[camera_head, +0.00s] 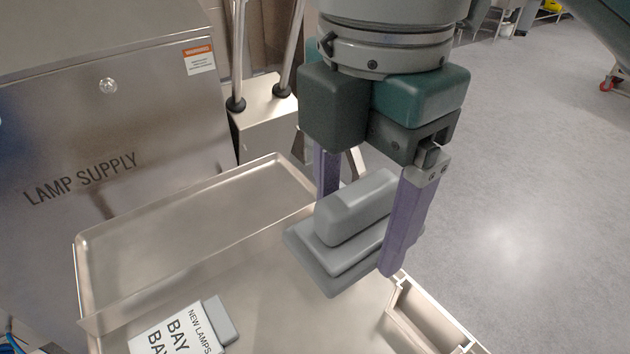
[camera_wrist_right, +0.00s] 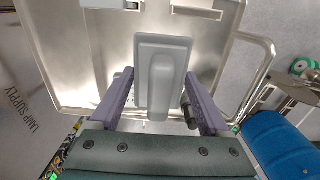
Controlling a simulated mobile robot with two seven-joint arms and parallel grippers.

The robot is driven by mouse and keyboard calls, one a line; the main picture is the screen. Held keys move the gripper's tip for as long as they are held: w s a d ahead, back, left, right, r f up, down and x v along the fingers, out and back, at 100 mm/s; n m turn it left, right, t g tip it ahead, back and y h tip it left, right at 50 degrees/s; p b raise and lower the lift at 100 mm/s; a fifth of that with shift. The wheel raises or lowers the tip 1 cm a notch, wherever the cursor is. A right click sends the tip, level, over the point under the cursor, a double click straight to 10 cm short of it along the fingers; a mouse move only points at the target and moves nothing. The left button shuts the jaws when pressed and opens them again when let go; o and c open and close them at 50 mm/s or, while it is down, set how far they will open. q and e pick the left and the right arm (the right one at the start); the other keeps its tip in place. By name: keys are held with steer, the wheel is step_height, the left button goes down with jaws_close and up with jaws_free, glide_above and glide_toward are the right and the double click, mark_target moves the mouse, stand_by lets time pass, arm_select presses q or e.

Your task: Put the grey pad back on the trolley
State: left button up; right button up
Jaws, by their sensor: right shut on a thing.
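The grey pad (camera_head: 350,212) is a stepped block with a raised rounded grip on a wider flat base. My right gripper (camera_head: 358,232) is shut on the grey pad, with a purple finger on either side of it. In the right wrist view the pad (camera_wrist_right: 163,75) lies between the two fingers (camera_wrist_right: 158,103). The trolley's metal tray top (camera_head: 190,220) is below and behind the pad in the head view. The pad appears held above the tray's right part; the exact gap is hard to tell. My left gripper is not in view.
A sign reading "NEW LAMPS" and "BAY" (camera_head: 178,335) on a grey block stands on the tray at front. A narrow open compartment (camera_head: 425,325) is at the tray's right edge. The "LAMP SUPPLY" cabinet (camera_head: 100,130) stands at left. Floor (camera_head: 520,170) at right is clear.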

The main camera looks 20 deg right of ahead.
steer(key=b, duration=0.3)
glide_above(339, 332)
step_height(339, 332, down, 15)
steer(key=shift+s+r, duration=0.1)
steer(key=shift+r, duration=0.05)
step_height(339, 332, down, 5)
steer(key=shift+f+b, duration=0.1)
steer(key=shift+b, duration=0.8)
steer(key=shift+f, duration=0.15)
steer(key=o, duration=1.6)
steer(key=shift+c, duration=0.2)
